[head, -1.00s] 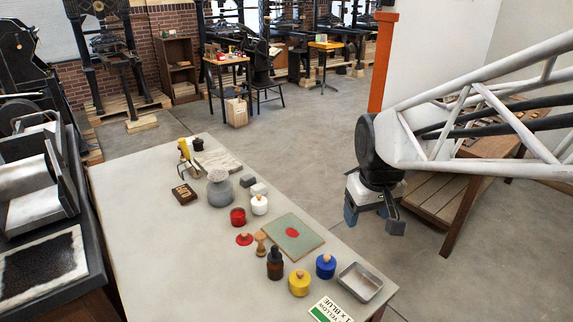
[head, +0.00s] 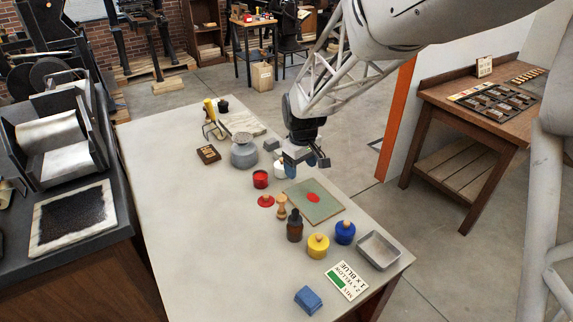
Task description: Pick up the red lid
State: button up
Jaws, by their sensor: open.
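The red lid (head: 266,201) lies flat on the pale table (head: 190,260), with a small knob on top. The open red jar (head: 261,179) stands just behind it. My gripper (head: 307,165) is open and empty above the table's right side, behind and to the right of the lid and apart from it.
A wooden stamp (head: 282,208) stands close to the lid's right. A green board with a red patch (head: 315,203), a dark bottle (head: 295,226), a yellow jar (head: 318,246), a blue jar (head: 345,232) and a metal tray (head: 379,251) are further right. The table's left part is clear.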

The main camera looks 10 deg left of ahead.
aim_at(266, 196)
jog(key=w+a+f+n, duration=0.1)
jog(key=a+f, duration=0.2)
jog(key=a, duration=0.1)
jog(key=w+a+f+n, duration=0.1)
jog(key=a+f, duration=0.2)
jog(key=a, duration=0.1)
jog(key=w+a+f+n, duration=0.1)
jog(key=a+f, duration=0.3)
jog(key=shift+g, duration=0.3)
jog(key=shift+d, duration=0.1)
jog(key=shift+f, duration=1.25)
jog(key=shift+f, duration=2.6)
jog(key=shift+f, duration=0.1)
grip_shut()
